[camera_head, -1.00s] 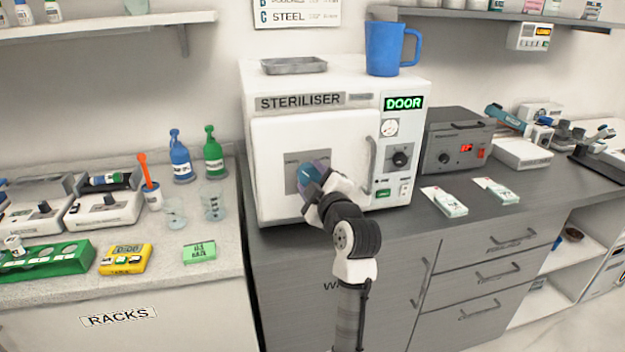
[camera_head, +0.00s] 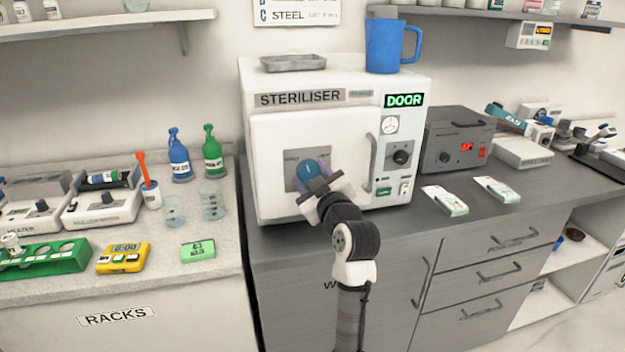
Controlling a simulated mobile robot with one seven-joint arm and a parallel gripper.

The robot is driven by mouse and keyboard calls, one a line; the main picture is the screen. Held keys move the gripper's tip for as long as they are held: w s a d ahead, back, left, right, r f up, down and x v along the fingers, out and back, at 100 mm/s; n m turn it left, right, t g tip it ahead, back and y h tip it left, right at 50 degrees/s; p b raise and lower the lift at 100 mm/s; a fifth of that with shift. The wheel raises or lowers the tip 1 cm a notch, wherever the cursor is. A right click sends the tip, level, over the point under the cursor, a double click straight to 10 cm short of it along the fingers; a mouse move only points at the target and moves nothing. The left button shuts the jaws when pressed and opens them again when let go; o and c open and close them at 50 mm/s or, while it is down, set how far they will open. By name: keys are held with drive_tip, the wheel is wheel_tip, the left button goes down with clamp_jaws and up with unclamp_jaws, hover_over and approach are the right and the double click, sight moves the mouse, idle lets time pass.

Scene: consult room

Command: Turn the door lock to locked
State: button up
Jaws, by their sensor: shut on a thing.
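The white steriliser (camera_head: 275,150) stands on the dark grey counter with its door closed. On a grey square plate (camera_head: 292,180) on that door is a round blue door lock knob (camera_head: 309,168) with a pale mark on its face that looks near upright. My gripper (camera_head: 314,178) reaches up from below right and is shut on the knob, with a purplish finger at its side. The lower right part of the knob and the plate's right side are hidden by my gripper. The lock's wording is too small or covered to read.
A green-lit DOOR sign (camera_head: 404,100) and a black dial (camera_head: 400,157) are on the right panel. The door handle (camera_head: 371,162) is close right of my gripper. A blue mug (camera_head: 385,45) and a metal tray (camera_head: 293,62) sit on top. The counter front is clear.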

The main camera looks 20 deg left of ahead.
drive_tip(key=m+t, duration=0.1)
drive_tip(key=m, duration=0.6)
drive_tip(key=shift+p, duration=0.35)
drive_tip(key=m+t+h+p, duration=0.1)
drive_tip(key=m+p, duration=0.1)
drive_tip(key=m, duration=0.5)
drive_tip(key=shift+f, duration=0.1)
drive_tip(key=shift+p, duration=0.3)
drive_tip(key=o, duration=1)
drive_tip(key=b+v, duration=0.4)
drive_tip(key=v, duration=1)
drive_tip(key=shift+a, duration=0.15)
